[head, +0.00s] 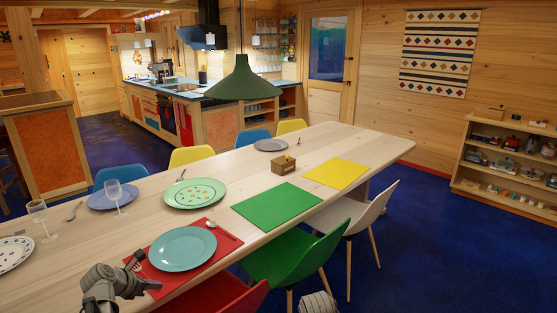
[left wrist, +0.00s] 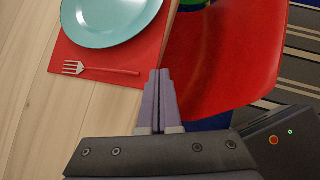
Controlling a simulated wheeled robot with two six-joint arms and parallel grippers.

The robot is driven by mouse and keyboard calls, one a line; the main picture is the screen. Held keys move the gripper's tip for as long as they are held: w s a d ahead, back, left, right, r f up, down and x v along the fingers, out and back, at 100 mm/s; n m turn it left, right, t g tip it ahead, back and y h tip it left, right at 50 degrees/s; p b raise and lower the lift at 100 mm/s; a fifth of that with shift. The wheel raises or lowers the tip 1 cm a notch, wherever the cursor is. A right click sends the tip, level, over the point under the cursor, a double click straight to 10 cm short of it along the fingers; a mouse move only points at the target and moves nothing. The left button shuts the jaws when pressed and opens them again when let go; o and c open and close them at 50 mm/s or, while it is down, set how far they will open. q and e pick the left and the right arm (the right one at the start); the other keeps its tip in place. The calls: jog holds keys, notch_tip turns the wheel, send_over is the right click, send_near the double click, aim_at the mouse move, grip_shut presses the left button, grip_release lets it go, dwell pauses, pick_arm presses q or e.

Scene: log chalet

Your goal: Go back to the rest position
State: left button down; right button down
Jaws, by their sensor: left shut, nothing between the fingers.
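My left gripper (head: 152,285) is at the bottom left of the head view, by the table's near edge. Its fingers are shut and empty in the left wrist view (left wrist: 160,74), between the red placemat (left wrist: 68,52) and the red chair (left wrist: 235,70). A turquoise plate (head: 183,249) lies on the red placemat, with a fork (head: 136,260) at its left side. The fork also shows in the left wrist view (left wrist: 100,69), apart from the fingers. A grey ridged part of my own body shows at the bottom edge; my right gripper is not visible.
The long wooden table (head: 330,141) bears plates, glasses and a green placemat (head: 276,204). A green chair (head: 300,252) and a white chair (head: 365,213) stand along its near side. A green lamp (head: 243,80) hangs above. Blue floor is clear at the right.

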pick_arm(q)
jog(key=s+d+m+g+p, duration=0.2)
jog(key=d+m+g, duration=0.1)
jog(key=d+m, duration=0.75)
jog(key=s+d+m+g+p, duration=0.25)
jog(key=d+m, duration=0.55)
jog(key=d, duration=0.6)
jog(key=s+d+r+m+g+y+p, duration=0.2)
jog(key=s+d+m, duration=0.9)
jog(key=m, duration=0.6)
jog(key=shift+s+d+r+g+y+p, duration=0.15)
jog(key=shift+s+d+g+y+p, duration=0.25)
jog(key=shift+d+y, duration=0.45)
jog(key=shift+d, duration=0.1)
